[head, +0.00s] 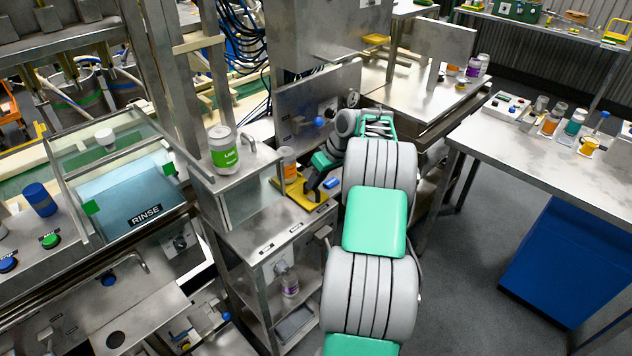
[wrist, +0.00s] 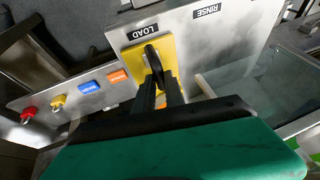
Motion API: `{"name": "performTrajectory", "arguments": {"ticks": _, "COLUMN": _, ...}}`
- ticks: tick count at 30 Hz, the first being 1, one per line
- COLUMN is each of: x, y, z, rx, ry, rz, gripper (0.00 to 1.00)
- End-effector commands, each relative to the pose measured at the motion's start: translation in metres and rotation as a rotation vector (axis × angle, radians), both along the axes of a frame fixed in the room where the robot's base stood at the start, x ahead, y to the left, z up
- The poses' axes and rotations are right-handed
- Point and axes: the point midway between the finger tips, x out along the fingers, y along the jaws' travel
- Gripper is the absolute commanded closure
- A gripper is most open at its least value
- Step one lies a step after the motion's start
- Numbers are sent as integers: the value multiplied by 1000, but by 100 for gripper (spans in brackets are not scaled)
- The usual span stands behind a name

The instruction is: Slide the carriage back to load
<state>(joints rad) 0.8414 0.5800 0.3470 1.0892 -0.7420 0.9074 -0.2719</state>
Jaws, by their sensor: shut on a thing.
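The yellow carriage (head: 307,200) sits on the metal deck of the seamer, in the middle of the head view. In the wrist view the yellow carriage (wrist: 133,58) lies beside the black LOAD label (wrist: 141,32). A dark upright handle (wrist: 151,54) stands on it. My gripper (wrist: 160,80) is shut on this handle, its two dark fingers on either side. In the head view my gripper (head: 314,184) reaches down to the carriage from the right. An orange can (head: 288,163) stands at the carriage's back; my gripper mostly hides it in the wrist view.
A RINSE label (wrist: 207,10) is on the deck, right of LOAD. Orange (wrist: 118,76), blue (wrist: 90,88), yellow (wrist: 58,102) and red (wrist: 28,113) controls line the edge. A green-labelled can (head: 223,150) stands on a shelf to the left. An upright metal panel (head: 300,100) rises behind.

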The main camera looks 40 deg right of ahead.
Motion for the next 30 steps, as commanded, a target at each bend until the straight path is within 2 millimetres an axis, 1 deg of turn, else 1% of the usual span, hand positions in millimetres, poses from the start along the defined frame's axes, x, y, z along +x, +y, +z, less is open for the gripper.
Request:
{"name": "performTrajectory", "arguments": {"ticks": 2, "x": 1, "y": -4, "z": 3, "rx": -6, "ry": -7, "rz": -8, "gripper": 100}}
{"name": "performTrajectory", "arguments": {"ticks": 3, "x": 1, "y": -4, "z": 3, "rx": -7, "ry": -7, "rz": -8, "gripper": 85}}
{"name": "performTrajectory", "arguments": {"ticks": 11, "x": 1, "y": -3, "z": 2, "rx": -6, "ry": -5, "rz": -7, "gripper": 64}}
{"name": "performTrajectory", "arguments": {"ticks": 17, "x": 1, "y": -3, "z": 2, "rx": -4, "ry": -4, "rz": -6, "gripper": 64}}
{"name": "performTrajectory", "arguments": {"ticks": 20, "x": -1, "y": -4, "z": 6, "rx": -5, "ry": -6, "rz": -6, "gripper": 64}}
{"name": "performTrajectory", "arguments": {"ticks": 23, "x": -6, "y": -8, "z": 20, "rx": -7, "ry": -6, "rz": -7, "gripper": 64}}
{"name": "performTrajectory", "arguments": {"ticks": 27, "x": -17, "y": -15, "z": 47, "rx": -7, "ry": -7, "rz": -8, "gripper": 64}}
{"name": "performTrajectory", "arguments": {"ticks": 30, "x": -23, "y": -19, "z": 64, "rx": -6, "ry": -7, "rz": -9, "gripper": 64}}
